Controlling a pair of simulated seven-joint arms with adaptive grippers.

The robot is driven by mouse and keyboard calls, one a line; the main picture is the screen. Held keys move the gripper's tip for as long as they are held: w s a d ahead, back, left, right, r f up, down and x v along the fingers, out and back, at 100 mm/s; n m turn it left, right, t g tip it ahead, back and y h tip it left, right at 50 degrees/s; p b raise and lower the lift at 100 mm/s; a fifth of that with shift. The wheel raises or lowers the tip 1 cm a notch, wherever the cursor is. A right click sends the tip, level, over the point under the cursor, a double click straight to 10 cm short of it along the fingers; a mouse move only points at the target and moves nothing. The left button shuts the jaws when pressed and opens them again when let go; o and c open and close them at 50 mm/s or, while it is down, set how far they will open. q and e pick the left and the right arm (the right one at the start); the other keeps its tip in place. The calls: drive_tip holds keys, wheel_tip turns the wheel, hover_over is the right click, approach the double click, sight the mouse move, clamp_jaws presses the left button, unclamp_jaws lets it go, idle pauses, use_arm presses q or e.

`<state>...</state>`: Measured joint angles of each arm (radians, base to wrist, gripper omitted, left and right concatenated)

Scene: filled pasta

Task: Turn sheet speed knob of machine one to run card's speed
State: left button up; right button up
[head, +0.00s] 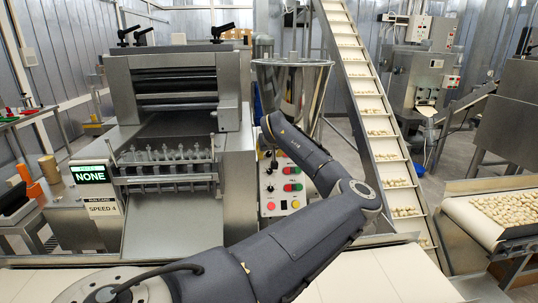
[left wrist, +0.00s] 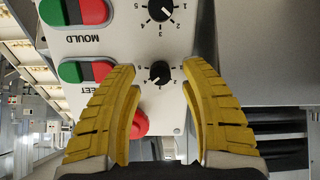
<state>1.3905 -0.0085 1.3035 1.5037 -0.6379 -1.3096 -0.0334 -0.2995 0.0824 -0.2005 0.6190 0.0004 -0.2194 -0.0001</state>
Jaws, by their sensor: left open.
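In the left wrist view the sheet speed knob (left wrist: 160,73) is small and black with numbers around it on a light panel, seen upside down. My left gripper (left wrist: 162,82) is open, its yellow fingers on either side of the knob with a gap to each. I cannot read the knob's exact setting. In the head view machine one (head: 175,100) carries a run card (head: 101,206) reading "SPEED 4". My left arm hides most of the gripper there. My right gripper is not in view.
The SHEET buttons (left wrist: 88,72) are partly behind the left finger. A red round button (left wrist: 139,124) sits between the fingers, nearer the palm. The MOULD buttons (left wrist: 73,11) and another knob (left wrist: 160,9) lie beyond. A conveyor (head: 383,130) rises right of the hopper (head: 292,85).

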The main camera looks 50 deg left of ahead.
use_arm(q)
drive_tip(key=v, duration=1.1)
drive_tip(key=shift+f, duration=0.1)
